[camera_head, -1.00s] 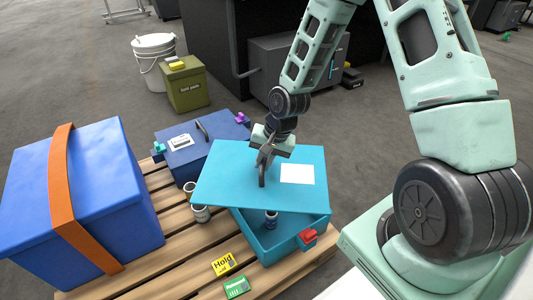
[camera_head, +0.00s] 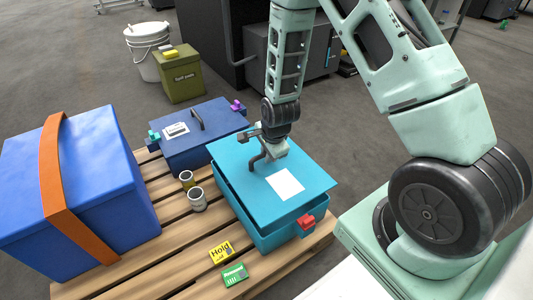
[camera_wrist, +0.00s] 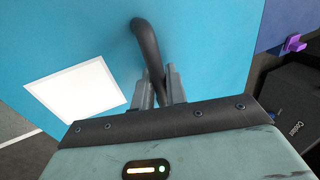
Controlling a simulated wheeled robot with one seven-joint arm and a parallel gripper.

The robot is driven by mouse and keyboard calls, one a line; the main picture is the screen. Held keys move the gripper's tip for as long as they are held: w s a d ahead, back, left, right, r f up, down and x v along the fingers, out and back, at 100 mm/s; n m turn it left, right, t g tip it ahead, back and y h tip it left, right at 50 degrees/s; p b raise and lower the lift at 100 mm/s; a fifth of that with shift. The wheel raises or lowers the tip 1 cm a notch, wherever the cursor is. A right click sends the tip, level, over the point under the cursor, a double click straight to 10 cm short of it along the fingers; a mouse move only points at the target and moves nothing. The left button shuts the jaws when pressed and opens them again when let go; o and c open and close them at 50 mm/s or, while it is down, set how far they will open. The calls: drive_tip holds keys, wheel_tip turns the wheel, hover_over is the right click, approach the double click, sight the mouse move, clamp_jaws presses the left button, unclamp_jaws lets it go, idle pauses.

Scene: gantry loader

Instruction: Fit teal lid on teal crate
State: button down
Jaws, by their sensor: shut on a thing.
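The teal lid (camera_head: 290,164) has a black handle (camera_head: 257,160) and a white label. My gripper (camera_head: 260,148) is shut on that handle. In the wrist view my gripper's fingertips (camera_wrist: 160,88) close on the handle (camera_wrist: 147,45) with the teal lid (camera_wrist: 75,45) behind. A red clasp (camera_head: 305,222) is on the crate's near right wall. The crate's inside is hidden.
A blue crate with a dark blue lid (camera_head: 215,125) stands behind. Two small cans (camera_head: 196,199) stand left of the teal crate. A big blue box with an orange strap (camera_head: 52,180) is at left. Yellow and green cards (camera_head: 234,274) lie in front on the pallet (camera_head: 160,262).

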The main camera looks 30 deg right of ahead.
wheel_tip(320, 180, down, 4)
drive_tip(key=b, duration=0.2)
drive_tip(key=shift+r+b, duration=0.15)
drive_tip(key=shift+b, duration=0.25)
drive_tip(key=shift+f+b, duration=0.4)
drive_tip(key=shift+f, duration=0.45)
drive_tip(key=shift+p, duration=0.7)
idle(0.7)
drive_tip(key=shift+f, duration=0.2)
idle(0.4)
drive_tip(key=shift+f+b, duration=0.45)
drive_tip(key=shift+f, duration=0.1)
drive_tip(key=c, duration=1.3)
unclamp_jaws()
drive_tip(key=shift+c, duration=0.2)
wheel_tip(320, 180, up, 17)
drive_tip(key=p, duration=0.8)
hover_over(268, 165)
drive_tip(key=s, duration=0.4)
drive_tip(key=shift+f, duration=0.15)
